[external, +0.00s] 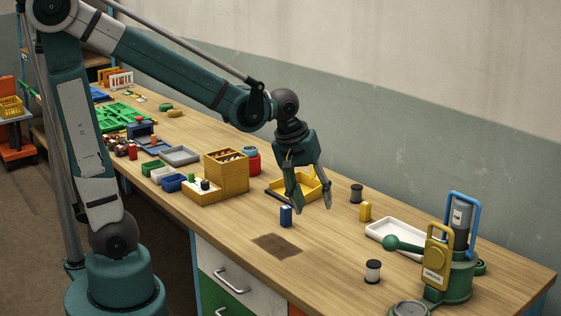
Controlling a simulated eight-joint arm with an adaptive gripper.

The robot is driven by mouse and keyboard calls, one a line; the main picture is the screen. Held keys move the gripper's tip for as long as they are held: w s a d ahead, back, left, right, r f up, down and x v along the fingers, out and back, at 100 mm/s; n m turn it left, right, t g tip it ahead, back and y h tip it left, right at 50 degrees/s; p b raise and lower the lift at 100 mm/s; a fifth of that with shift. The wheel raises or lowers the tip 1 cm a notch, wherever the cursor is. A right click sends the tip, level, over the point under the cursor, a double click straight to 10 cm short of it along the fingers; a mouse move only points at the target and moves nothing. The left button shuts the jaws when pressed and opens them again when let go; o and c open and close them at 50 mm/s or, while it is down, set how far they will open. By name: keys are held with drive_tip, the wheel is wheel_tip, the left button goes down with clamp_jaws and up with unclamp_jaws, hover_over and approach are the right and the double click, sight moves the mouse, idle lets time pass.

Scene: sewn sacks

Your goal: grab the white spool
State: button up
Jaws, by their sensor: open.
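The white spool (373,271) stands upright on the wooden table near its front edge, with dark ends and a pale middle. My gripper (313,207) hangs above the table, pointing down, with its fingers apart and nothing between them. It is to the left of the white spool and farther back, clearly apart from it. A dark spool (356,194) stands behind, to the right of my gripper.
A yellow tray (285,190) lies behind the fingers. A white tray (385,229) and a green device (457,280) stand right of the spool. A brown patch (277,246) lies left.

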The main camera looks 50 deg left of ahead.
drive_tip(key=w+d+f+n+g+p, duration=0.1)
drive_tip(key=w+d+n+g+p, duration=0.2)
drive_tip(key=d+p, duration=0.5)
drive_tip(key=n+p, duration=0.3)
hover_over(374, 262)
drive_tip(key=a, duration=0.1)
drive_tip(key=shift+y, duration=0.4)
wheel_tip(374, 262, down, 5)
drive_tip(key=shift+r, duration=0.1)
drive_tip(key=shift+s+d+f, duration=0.1)
drive_tip(key=shift+d+f, duration=0.4)
drive_tip(key=shift+d, duration=0.05)
drive_tip(key=shift+f, duration=0.1)
drive_tip(key=shift+f, duration=1.2)
drive_tip(key=shift+f, duration=2.6)
